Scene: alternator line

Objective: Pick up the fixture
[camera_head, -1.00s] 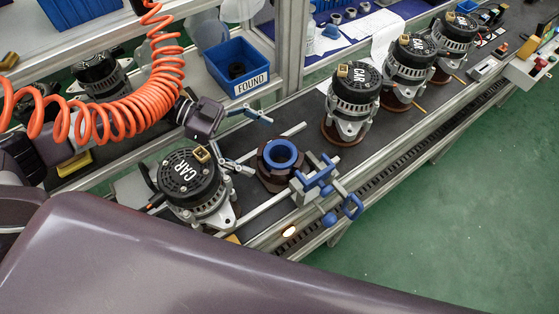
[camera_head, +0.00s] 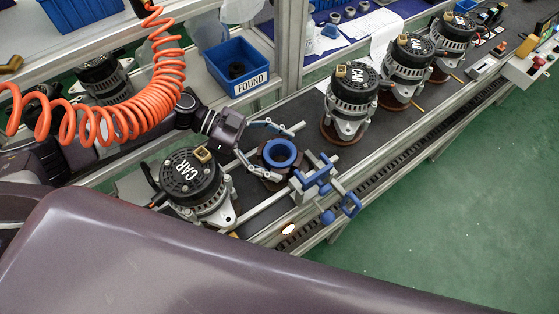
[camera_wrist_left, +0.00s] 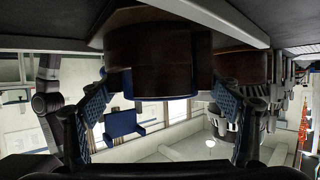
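The fixture (camera_head: 268,160) is a dark brown round holder with a blue ring on top, standing on the dark conveyor. In the left wrist view the fixture (camera_wrist_left: 150,55) shows as a dark brown cylinder hanging from the top of the picture. My left gripper (camera_head: 284,154) is open, with one finger on the far side of the fixture and one on the near side. In the wrist view the fingers (camera_wrist_left: 166,88) flank its two sides; I cannot tell whether they touch it. My right gripper is not in view.
An alternator (camera_head: 192,180) stands close to the left of the fixture. A blue-handled clamp (camera_head: 325,188) sits at the conveyor edge beside it. Several alternators line the belt to the right. An orange coiled hose (camera_head: 160,95) hangs near my left arm. A blue bin (camera_head: 237,67) stands behind.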

